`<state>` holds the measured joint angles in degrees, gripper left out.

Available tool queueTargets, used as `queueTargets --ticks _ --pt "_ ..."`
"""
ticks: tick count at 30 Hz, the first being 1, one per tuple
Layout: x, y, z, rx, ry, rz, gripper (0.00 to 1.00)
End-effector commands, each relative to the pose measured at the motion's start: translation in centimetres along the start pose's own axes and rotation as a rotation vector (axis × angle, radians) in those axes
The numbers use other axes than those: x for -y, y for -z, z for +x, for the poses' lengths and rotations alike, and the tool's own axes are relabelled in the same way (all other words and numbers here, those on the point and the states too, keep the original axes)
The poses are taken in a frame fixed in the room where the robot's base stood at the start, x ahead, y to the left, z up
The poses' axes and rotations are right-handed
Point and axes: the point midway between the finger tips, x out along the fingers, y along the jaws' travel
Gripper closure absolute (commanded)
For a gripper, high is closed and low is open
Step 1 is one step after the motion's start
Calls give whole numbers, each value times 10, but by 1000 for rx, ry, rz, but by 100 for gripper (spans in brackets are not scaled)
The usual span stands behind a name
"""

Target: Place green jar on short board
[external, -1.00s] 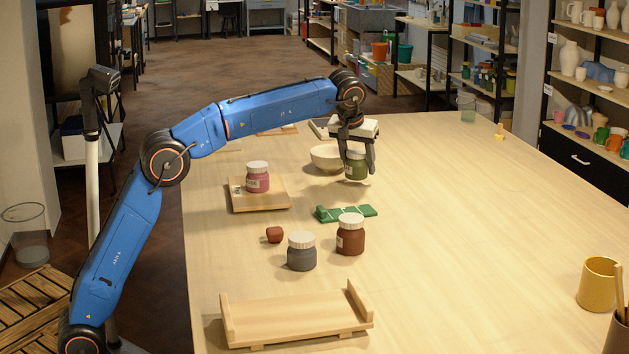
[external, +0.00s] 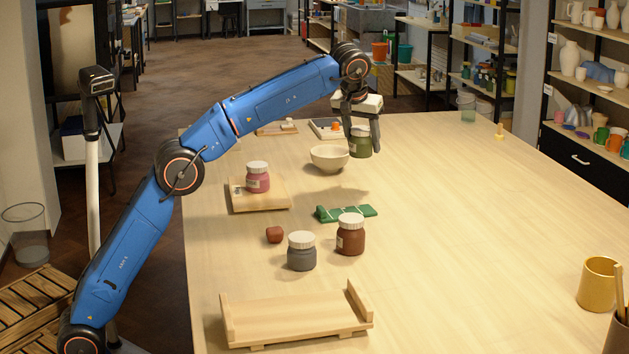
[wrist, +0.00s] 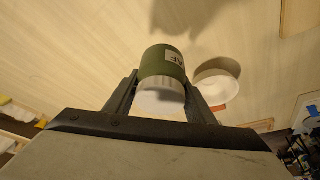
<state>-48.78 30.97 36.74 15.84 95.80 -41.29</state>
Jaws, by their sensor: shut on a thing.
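The green jar (external: 360,145) with a white lid is between the fingers of my gripper (external: 363,136), which is shut on it. In the wrist view the jar (wrist: 163,65) shows its green body and pale label, and its shadow falls on the table apart from it. It appears held above the table, behind and right of the cream bowl. A short, squarish wooden board (external: 272,202) lies at left, in front of the bowl. A pink jar (external: 257,178) with a white lid stands on it. The board's right part is bare.
A cream bowl (external: 329,160) stands close to my gripper. A longer wooden board with raised ends (external: 297,314) is in front.

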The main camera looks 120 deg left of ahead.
Motion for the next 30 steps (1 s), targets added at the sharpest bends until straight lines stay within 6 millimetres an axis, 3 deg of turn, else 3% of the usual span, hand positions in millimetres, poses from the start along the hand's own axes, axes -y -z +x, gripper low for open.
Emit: queueTargets --ticks 6,15,24,30 --pt "-57 -66 -35 -1 -43 100 80" --pt "-121 -170 -86 -1 -102 244 80" --pt "-164 -279 -137 -1 -162 388 80" --pt "-180 -353 -171 0 -201 484 80"
